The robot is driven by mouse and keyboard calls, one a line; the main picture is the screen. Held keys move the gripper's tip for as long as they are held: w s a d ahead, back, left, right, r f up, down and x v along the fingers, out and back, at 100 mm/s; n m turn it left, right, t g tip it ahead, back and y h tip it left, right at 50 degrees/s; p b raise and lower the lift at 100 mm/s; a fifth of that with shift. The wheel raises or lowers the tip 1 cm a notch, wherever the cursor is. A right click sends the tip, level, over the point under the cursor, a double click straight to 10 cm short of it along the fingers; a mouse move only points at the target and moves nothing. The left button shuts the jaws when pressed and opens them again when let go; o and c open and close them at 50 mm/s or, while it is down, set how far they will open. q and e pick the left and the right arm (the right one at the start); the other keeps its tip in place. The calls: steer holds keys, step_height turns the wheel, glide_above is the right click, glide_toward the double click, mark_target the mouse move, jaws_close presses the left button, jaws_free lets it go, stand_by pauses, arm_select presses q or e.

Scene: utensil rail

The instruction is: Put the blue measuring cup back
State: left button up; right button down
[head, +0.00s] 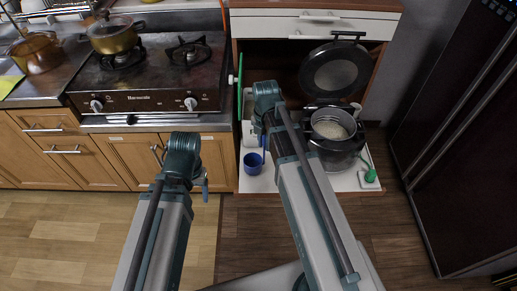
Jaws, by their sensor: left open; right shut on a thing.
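The blue measuring cup (253,162) shows just below my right gripper (260,128), above or on the white pull-out board (258,184). My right gripper points down and is shut on the cup's upright handle; the arm hides part of the grip. I cannot tell whether the cup touches the board. My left gripper (204,186) is open and empty, in front of the wooden drawers, left of the cup.
A stove (150,75) with pots is at the left. A dark fridge (460,140) bounds the right.

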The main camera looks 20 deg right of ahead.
steer(key=shift+f, duration=0.4)
steer(key=shift+r, duration=0.1)
steer(key=shift+d, duration=0.1)
steer(key=shift+f, duration=0.2)
steer(key=c, duration=0.8)
jaws_free()
arm_select(q)
steer(key=shift+a+f, duration=0.3)
steer(key=shift+f, duration=0.2)
arm_select(e)
steer(key=shift+o, duration=0.2)
arm_select(q)
steer(key=shift+r, duration=0.15)
arm_select(e)
steer(key=shift+r, duration=0.15)
arm_select(q)
step_height(320, 180, up, 12)
steer(key=p, duration=1.2)
arm_select(e)
step_height(320, 180, up, 12)
steer(key=shift+r, duration=0.1)
steer(key=shift+s, duration=0.1)
